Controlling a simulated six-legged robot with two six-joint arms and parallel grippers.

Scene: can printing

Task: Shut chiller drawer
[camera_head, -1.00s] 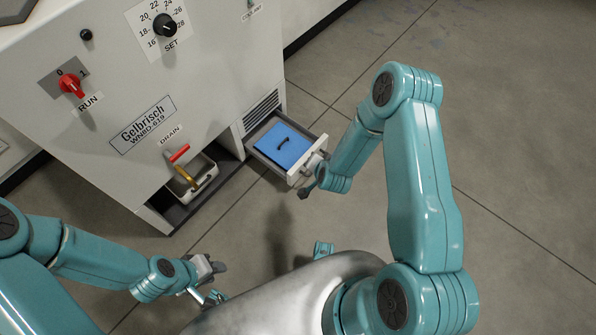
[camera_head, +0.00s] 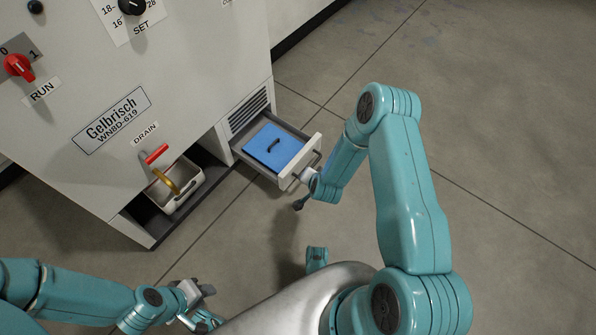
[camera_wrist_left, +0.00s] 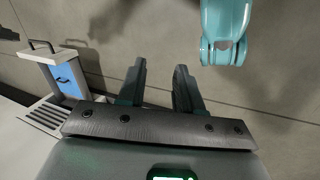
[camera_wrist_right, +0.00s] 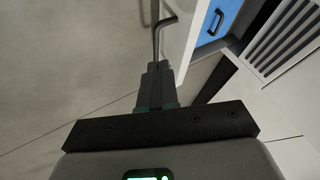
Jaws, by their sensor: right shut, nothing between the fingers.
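The chiller drawer (camera_head: 285,176) stands open at the lower right of the white machine, with a blue pad (camera_head: 273,147) with a black handle inside it. It also shows in the left wrist view (camera_wrist_left: 46,70). My right gripper (camera_wrist_right: 157,75) is shut and empty, its tips by the dark bar handle (camera_wrist_right: 160,35) on the drawer's front. I cannot tell whether they touch. In the head view the right wrist is just outside the drawer front. My left gripper (camera_head: 208,303) is open and empty, low in the head view and away from the drawer. Its spread fingers show in its wrist view (camera_wrist_left: 160,90).
The white machine (camera_head: 190,75) has a red RUN knob (camera_head: 18,67), a SET dial (camera_head: 132,5) and a red DRAIN lever (camera_head: 157,153). A pale container (camera_head: 178,196) sits in the lower recess under the drain. Grey floor right of the drawer is clear.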

